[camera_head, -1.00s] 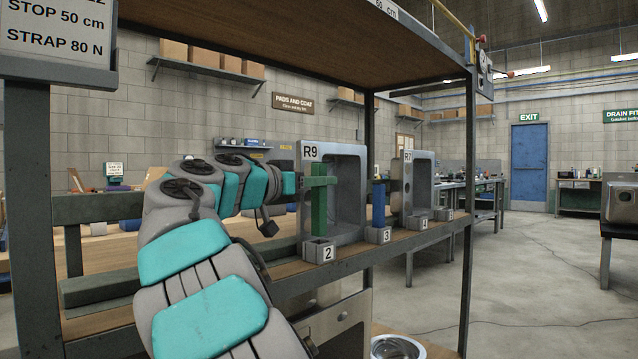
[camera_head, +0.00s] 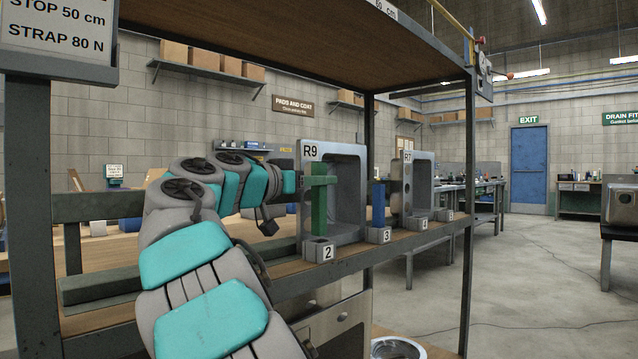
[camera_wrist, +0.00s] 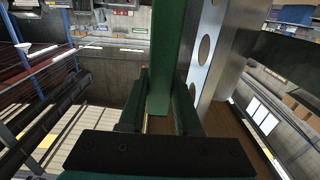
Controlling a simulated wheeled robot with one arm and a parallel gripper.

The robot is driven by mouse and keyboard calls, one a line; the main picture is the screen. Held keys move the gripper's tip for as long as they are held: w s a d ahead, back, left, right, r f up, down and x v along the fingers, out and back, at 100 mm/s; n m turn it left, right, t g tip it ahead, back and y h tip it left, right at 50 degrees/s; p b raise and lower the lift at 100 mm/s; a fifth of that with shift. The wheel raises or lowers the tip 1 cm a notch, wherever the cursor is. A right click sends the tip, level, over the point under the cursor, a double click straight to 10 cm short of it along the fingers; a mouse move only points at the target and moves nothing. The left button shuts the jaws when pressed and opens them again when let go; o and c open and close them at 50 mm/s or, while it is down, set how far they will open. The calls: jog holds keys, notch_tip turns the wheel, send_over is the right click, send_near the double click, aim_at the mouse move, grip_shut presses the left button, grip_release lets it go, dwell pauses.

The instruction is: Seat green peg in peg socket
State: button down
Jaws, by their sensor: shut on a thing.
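The green peg (camera_head: 319,210) stands upright directly over the grey socket block marked 2 (camera_head: 318,250) at the shelf's front edge. Its lower end is at the socket's top; I cannot tell whether it is inside the hole. My gripper (camera_head: 318,181) comes from the left and is shut on the peg's upper part. In the wrist view the peg (camera_wrist: 164,70) lies between the dark green fingers of my gripper (camera_wrist: 164,100). The socket is not clearly seen there.
A grey frame marked R9 (camera_head: 346,156) stands right behind the peg. To the right are a blue peg (camera_head: 378,206) in the block marked 3 (camera_head: 379,235) and a second grey frame, R7 (camera_head: 423,172). A shelf board (camera_head: 290,40) hangs overhead. A post (camera_head: 470,200) stands at right.

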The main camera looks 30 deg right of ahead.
aim_at(315, 204)
jog(key=shift+f+b, duration=2.55)
jog(key=shift+b, duration=0.15)
jog(key=c, duration=0.5)
grip_release()
jog(key=shift+r, duration=0.1)
notch_tip(315, 204, up, 5)
jog(key=p, duration=0.8)
jog(key=shift+r, duration=0.2)
